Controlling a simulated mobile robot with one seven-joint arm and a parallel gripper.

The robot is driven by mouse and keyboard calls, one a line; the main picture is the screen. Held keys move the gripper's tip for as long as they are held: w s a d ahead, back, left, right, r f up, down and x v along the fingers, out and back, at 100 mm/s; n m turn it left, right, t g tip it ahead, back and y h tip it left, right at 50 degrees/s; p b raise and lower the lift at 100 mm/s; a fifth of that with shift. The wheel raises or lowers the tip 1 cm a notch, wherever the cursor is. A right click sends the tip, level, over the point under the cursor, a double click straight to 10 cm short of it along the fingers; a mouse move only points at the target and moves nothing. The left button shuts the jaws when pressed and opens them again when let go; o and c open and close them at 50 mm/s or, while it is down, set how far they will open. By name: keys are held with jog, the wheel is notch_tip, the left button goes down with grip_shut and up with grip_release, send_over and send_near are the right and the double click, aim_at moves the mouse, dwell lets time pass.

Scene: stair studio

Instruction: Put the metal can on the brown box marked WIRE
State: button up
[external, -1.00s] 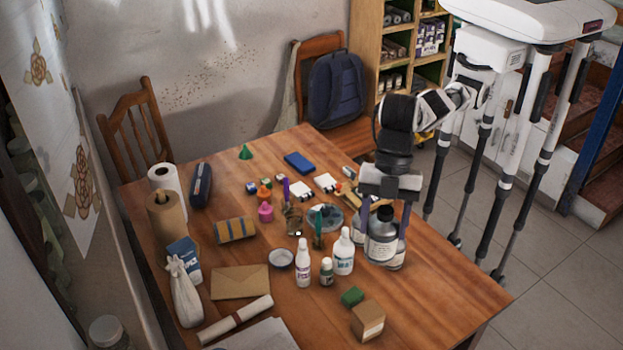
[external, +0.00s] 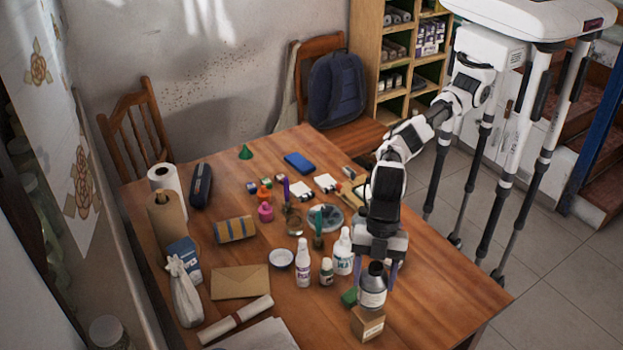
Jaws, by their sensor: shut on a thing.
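The metal can (external: 373,291), grey with a pale label and a dark top, is upright between the fingers of my gripper (external: 376,278). My gripper points down and is shut on it. The small brown box (external: 367,324) is at the near right of the table, directly below the can in the picture. The can's bottom overlaps the box's top face. I cannot tell whether they touch or a small gap is left. The writing on the box is too small to read.
A green block (external: 349,298) lies just left of the can. The wooden table (external: 440,285) is clear to the right.

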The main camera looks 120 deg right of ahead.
aim_at(373, 287)
jog(key=shift+f+p, duration=0.35)
jog(key=shift+f, duration=1.55)
jog(key=shift+f, duration=0.1)
jog(key=o, duration=1.2)
